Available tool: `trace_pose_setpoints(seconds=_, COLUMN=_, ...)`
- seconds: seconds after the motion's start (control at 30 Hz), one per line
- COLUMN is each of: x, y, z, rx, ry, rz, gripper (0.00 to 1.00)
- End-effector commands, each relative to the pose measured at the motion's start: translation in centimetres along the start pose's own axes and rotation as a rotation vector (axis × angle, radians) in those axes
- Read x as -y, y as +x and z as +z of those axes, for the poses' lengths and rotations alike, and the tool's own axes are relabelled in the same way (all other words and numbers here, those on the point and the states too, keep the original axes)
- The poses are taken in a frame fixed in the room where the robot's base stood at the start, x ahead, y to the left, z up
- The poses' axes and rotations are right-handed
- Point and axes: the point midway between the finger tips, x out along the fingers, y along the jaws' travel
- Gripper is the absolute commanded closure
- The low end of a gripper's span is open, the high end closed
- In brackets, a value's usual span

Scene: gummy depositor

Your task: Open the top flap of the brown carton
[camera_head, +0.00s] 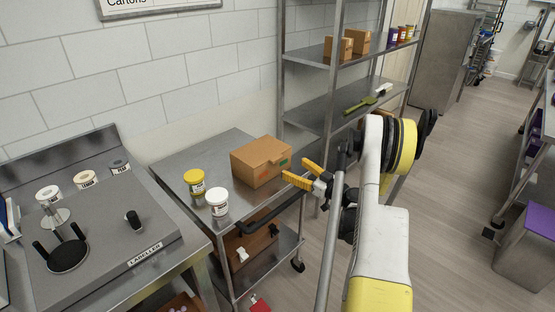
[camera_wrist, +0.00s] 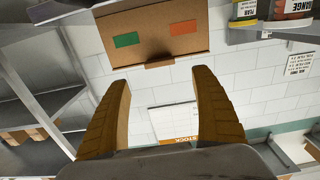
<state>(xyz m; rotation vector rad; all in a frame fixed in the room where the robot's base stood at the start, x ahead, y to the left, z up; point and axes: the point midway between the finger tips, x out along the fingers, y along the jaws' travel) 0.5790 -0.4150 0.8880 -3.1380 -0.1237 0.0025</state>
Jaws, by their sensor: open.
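The brown carton (camera_head: 256,157) sits on the steel cart's top in the head view, its top closed. Its side with a green and an orange label faces my gripper. In the wrist view the carton (camera_wrist: 155,42) fills the upper middle, with a small brown tab (camera_wrist: 160,65) at its lower edge. My gripper (camera_head: 296,170) has yellow fingers spread apart at the carton's right, close to it, with nothing between them. In the wrist view my gripper (camera_wrist: 161,78) is open and the tab shows just beyond the gap between the fingertips. Contact with the carton cannot be told.
A yellow-lidded jar (camera_head: 195,181) and a white jar (camera_head: 217,201) stand left of the carton on the cart (camera_head: 165,166). A steel shelf rack (camera_head: 318,105) stands behind, with small boxes and a green tool. A labeller (camera_head: 110,235) is at left. Open floor lies right.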

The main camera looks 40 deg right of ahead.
Motion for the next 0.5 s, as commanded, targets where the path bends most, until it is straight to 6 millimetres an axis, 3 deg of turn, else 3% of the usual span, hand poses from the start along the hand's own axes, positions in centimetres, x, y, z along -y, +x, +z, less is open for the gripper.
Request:
trace_pose_setpoints(seconds=0.3, x=0.1, y=6.3, z=0.1, rx=-0.001, ry=-0.001, rz=-0.003, gripper=0.24)
trace_pose_setpoints(seconds=0.5, x=0.1, y=8.2, z=0.0, rx=-0.002, ry=-0.001, rz=-0.001, gripper=0.24)
